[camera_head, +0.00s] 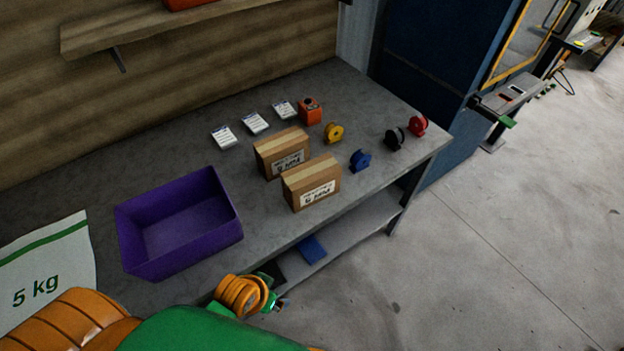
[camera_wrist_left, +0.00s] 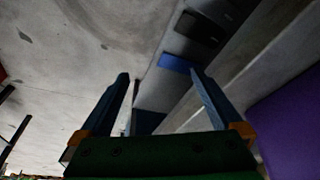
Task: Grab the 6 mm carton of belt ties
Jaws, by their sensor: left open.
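Two brown cartons with tan tape and white labels stand on the grey bench. One carton (camera_head: 281,153) is farther back; the other carton (camera_head: 311,183) is nearer the front edge, to its right. The labels are too small for me to read surely, so I cannot tell which is 6 mm. My left gripper (camera_head: 279,303) is low in front of the bench, below and apart from the cartons. In the left wrist view its fingers (camera_wrist_left: 159,76) are spread and empty, and no carton shows there. My right gripper is not in view.
A purple bin (camera_head: 190,256) stands on the bench (camera_head: 372,113) left of the cartons. A 5 kg sack (camera_head: 47,262) is at left. A lower shelf (camera_head: 345,240) holds a blue item.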

